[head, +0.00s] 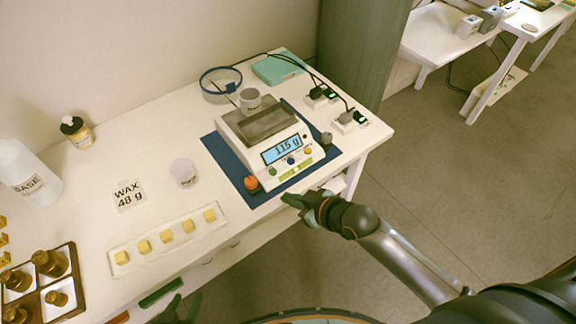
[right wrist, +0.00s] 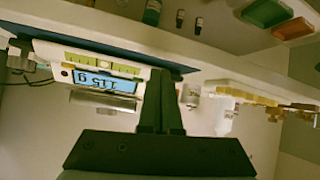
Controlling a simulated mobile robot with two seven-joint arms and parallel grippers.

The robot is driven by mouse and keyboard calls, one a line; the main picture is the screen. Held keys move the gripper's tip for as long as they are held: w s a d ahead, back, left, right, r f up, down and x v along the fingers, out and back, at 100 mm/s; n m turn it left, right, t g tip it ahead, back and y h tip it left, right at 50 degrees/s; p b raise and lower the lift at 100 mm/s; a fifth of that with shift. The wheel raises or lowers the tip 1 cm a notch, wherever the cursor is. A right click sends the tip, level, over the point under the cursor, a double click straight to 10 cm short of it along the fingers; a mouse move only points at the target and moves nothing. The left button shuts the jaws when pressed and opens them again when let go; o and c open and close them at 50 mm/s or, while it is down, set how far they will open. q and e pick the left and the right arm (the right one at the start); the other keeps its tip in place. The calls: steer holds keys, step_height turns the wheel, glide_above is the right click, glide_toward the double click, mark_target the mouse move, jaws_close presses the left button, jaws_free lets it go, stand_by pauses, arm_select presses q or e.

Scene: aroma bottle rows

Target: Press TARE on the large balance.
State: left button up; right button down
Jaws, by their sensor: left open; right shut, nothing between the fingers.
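The large balance (head: 262,140) stands on a blue mat (head: 222,150), with a lit display (head: 282,149) that seems to read 115 g. Its front panel has green, blue and yellow round buttons (head: 290,161); I cannot read their labels. My right gripper (head: 289,199) is shut and empty in front of the balance near the table edge, apart from the buttons. In the right wrist view its fingers (right wrist: 160,80) show before the inverted balance display (right wrist: 105,82). My left gripper (head: 178,309) is open at the bottom edge, partly cut off.
A white cup (head: 183,172), a WAX 48 g card (head: 129,195) and a tray of yellow cubes (head: 150,247) lie left. Small devices with cables (head: 347,121) stand right.

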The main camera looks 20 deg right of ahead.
steer(key=w+d+r+n+g+b, duration=0.1)
steer(key=w+d+r+n+b, duration=0.2)
steer(key=w+r+n, duration=0.5)
steer(key=shift+w+d+r+g+h+b, duration=0.35)
steer(key=shift+w+d+r, duration=0.35)
steer(key=shift+w+r, duration=1.05)
steer(key=shift+s+r, duration=0.45)
